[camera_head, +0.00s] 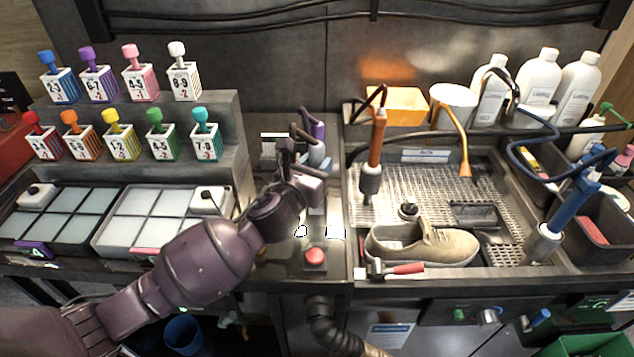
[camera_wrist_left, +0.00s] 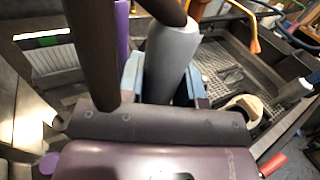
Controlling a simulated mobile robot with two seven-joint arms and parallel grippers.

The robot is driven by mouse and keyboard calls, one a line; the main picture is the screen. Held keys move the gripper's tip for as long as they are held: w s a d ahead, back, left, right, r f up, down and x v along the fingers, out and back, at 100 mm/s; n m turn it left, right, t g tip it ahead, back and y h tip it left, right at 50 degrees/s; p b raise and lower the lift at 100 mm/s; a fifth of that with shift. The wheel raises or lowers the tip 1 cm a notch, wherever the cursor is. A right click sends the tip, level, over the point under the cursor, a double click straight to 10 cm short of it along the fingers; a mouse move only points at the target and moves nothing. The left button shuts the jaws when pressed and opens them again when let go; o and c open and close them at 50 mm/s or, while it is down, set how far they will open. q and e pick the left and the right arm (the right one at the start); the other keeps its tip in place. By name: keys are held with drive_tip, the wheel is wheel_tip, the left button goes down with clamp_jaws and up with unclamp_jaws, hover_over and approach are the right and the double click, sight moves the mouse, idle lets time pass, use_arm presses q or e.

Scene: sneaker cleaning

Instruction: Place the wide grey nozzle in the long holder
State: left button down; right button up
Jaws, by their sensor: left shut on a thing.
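My left gripper (camera_head: 312,170) is shut on the wide grey nozzle at the back of the counter, left of the sink. In the left wrist view, the pale grey nozzle (camera_wrist_left: 172,58) stands tilted between the bluish fingers (camera_wrist_left: 163,85). In the head view only a little of the grey nozzle (camera_head: 316,154) shows, beside the gripper. A purple tool (camera_wrist_left: 122,32) is close to it, and dark tubes cover part of the wrist view. I cannot pick out the long holder for sure. My right gripper is not in view.
A metal sink tray (camera_head: 405,165) with a beige sneaker (camera_head: 425,243) lies to the right. A red button (camera_head: 315,257) is on the counter in front. Stepped shelves with coloured number blocks (camera_head: 112,145) stand left. An orange-handled tool (camera_head: 376,140) hangs at the sink's left edge.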

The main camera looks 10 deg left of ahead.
use_arm(q)
drive_tip(key=shift+f+b, duration=0.45)
drive_tip(key=shift+f, duration=1.75)
drive_tip(key=shift+f, duration=0.15)
drive_tip(key=c, duration=1.1)
unclamp_jaws()
drive_tip(key=o, duration=0.3)
drive_tip(key=v, duration=1.2)
drive_tip(key=shift+r, duration=0.2)
